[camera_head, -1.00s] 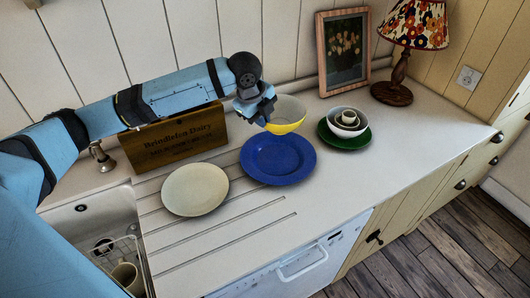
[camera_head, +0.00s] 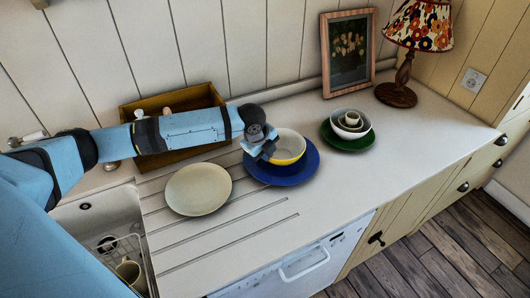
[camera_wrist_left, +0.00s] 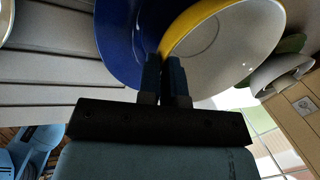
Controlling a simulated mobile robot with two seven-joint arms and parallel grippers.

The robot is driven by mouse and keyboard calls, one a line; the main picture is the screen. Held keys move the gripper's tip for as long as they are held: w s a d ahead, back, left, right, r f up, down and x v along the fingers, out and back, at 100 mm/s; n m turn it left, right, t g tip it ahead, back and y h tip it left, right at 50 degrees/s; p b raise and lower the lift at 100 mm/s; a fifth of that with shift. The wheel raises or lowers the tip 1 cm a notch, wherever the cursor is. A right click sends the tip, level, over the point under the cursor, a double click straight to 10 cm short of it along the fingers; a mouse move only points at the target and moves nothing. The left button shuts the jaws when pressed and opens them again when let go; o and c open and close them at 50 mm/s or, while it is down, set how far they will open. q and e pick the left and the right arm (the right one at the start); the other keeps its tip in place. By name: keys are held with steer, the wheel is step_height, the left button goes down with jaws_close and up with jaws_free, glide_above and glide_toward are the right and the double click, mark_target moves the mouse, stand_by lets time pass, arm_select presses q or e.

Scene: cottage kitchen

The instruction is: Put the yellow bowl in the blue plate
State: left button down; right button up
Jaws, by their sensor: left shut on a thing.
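The yellow bowl (camera_head: 291,147), white inside with a yellow outer wall, is over the blue plate (camera_head: 310,170) in the head view. My left gripper (camera_head: 266,150) is shut on the bowl's left rim. In the left wrist view the two fingers (camera_wrist_left: 169,75) pinch the rim of the bowl (camera_wrist_left: 225,45), with the blue plate (camera_wrist_left: 118,40) beside and beneath it. The bowl looks level and very close to the plate; I cannot tell whether it touches. My right gripper is not in view.
A cream plate (camera_head: 198,189) lies left of the blue plate. A green plate (camera_head: 347,143) with a white bowl (camera_head: 350,127) and small cup stands to the right. A wooden crate (camera_head: 172,102), picture frame (camera_head: 347,53) and lamp (camera_head: 406,60) stand behind. The front counter is clear.

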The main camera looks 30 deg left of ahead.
arm_select(q)
steer(key=shift+f, duration=0.2)
steer(key=c, duration=1.3)
jaws_free()
steer(key=shift+r, duration=0.15)
steer(key=v, duration=1.2)
steer(key=shift+s, duration=0.1)
